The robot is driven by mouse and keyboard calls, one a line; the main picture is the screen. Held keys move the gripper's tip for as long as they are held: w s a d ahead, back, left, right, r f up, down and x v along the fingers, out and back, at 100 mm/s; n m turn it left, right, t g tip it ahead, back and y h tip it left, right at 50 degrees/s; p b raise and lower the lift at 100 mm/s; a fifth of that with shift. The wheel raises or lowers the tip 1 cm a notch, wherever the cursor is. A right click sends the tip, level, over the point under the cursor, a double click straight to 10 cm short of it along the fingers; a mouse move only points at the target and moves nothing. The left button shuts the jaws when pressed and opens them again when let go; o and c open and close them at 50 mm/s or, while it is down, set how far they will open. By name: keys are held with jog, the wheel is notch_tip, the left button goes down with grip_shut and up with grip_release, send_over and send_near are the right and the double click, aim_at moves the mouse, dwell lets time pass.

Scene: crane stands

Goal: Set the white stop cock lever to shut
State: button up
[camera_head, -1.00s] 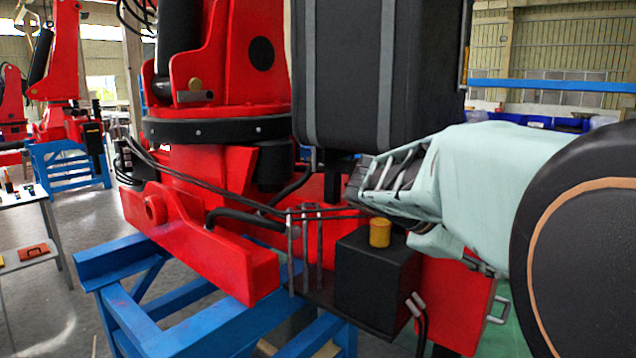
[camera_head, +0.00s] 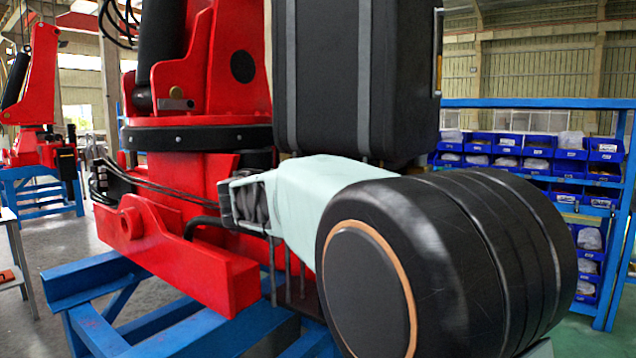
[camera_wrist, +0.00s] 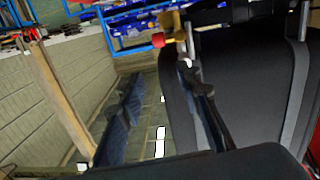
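My gripper (camera_head: 243,203) is at the end of the pale green arm in the head view, in front of the red crane base and below the black tank. In the wrist view its two dark fingers stand apart with nothing between them, so my gripper (camera_wrist: 160,115) is open. Beyond the right finger, beside the black tank, is a red and yellow fitting (camera_wrist: 163,30). A small pale piece shows just below it, too small to tell whether it is the white stop cock lever. I cannot make out the lever in the head view.
The black tank (camera_head: 325,80) hangs on the red crane (camera_head: 180,260), which stands on a blue frame (camera_head: 95,275). A blue rack with bins (camera_head: 505,145) stands at the back right. My arm hides the crane's lower right part.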

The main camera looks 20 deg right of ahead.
jog(key=w+d, duration=0.2)
jog(key=w, duration=0.1)
jog(key=w+d+m+t+p, duration=0.1)
jog(key=w, duration=0.2)
jog(key=w+d+m+p, duration=0.1)
jog(key=w+d, duration=0.1)
jog(key=shift+w+d+r, duration=0.25)
jog(key=shift+w+d, duration=0.1)
jog(key=shift+w, duration=0.05)
grip_shut()
dwell(0.4)
